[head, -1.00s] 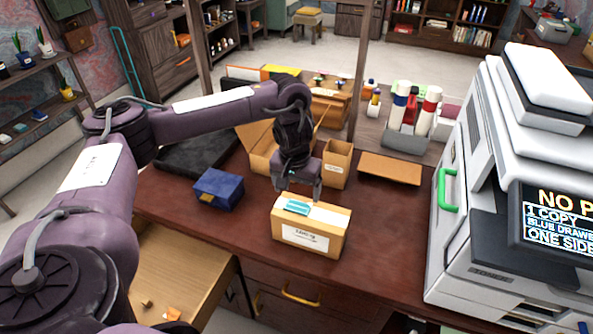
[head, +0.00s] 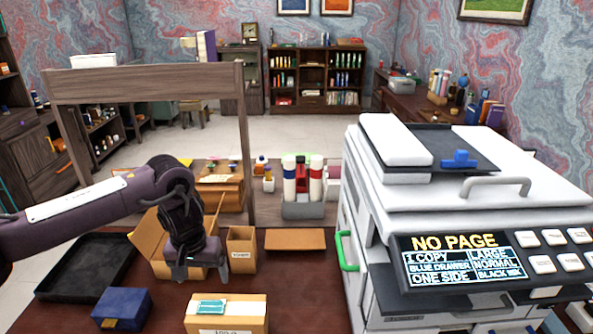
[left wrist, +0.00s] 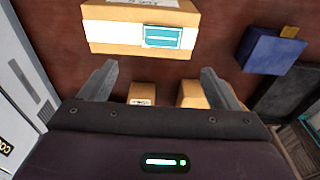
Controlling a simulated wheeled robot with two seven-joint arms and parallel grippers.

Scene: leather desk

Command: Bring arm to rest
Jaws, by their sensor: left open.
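My left gripper (head: 191,272) hangs over the desk (head: 290,288), fingers down, behind the cardboard box with the teal item. In the left wrist view its two fingers (left wrist: 158,85) are spread apart with nothing between them. The labelled cardboard box (head: 226,314) stands at the bottom of the head view, with a teal item (head: 211,307) on top. It also shows in the left wrist view (left wrist: 110,38), beyond the fingertips and apart from them. My right gripper is not in any view.
A blue box (head: 121,308) and a black tray (head: 88,265) lie to the left. An open carton (head: 157,243) and a small carton (head: 241,250) stand close to my left gripper. A flat brown box (head: 295,239) lies behind. A large copier (head: 460,210) fills the right side.

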